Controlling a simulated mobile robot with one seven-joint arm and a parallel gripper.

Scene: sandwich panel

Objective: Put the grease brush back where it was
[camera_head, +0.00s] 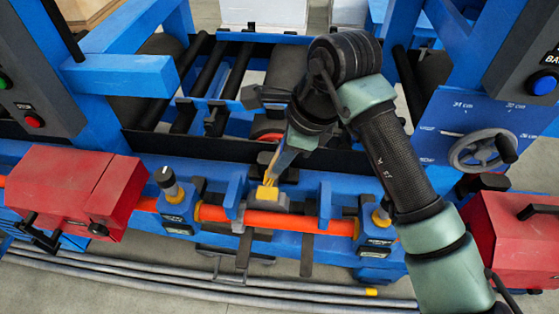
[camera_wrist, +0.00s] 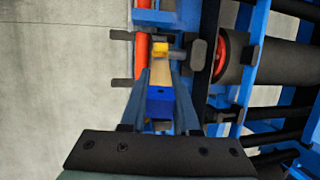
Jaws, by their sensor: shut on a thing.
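My gripper (camera_head: 280,166) points down over the orange bar at the front of the blue machine. The brush (camera_head: 272,165) shows in the head view as a thin tan strip beside the fingers. A yellow piece (camera_head: 267,192) is at its lower end, just above a grey bracket (camera_head: 262,216) on the orange bar. I cannot tell whether the yellow piece belongs to the brush or whether it touches the bracket. The fingers partly hide the brush.
A red box (camera_head: 80,190) stands left and another red box (camera_head: 515,235) right. Black rollers (camera_head: 232,75) lie behind. A handwheel (camera_head: 480,152) is at right.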

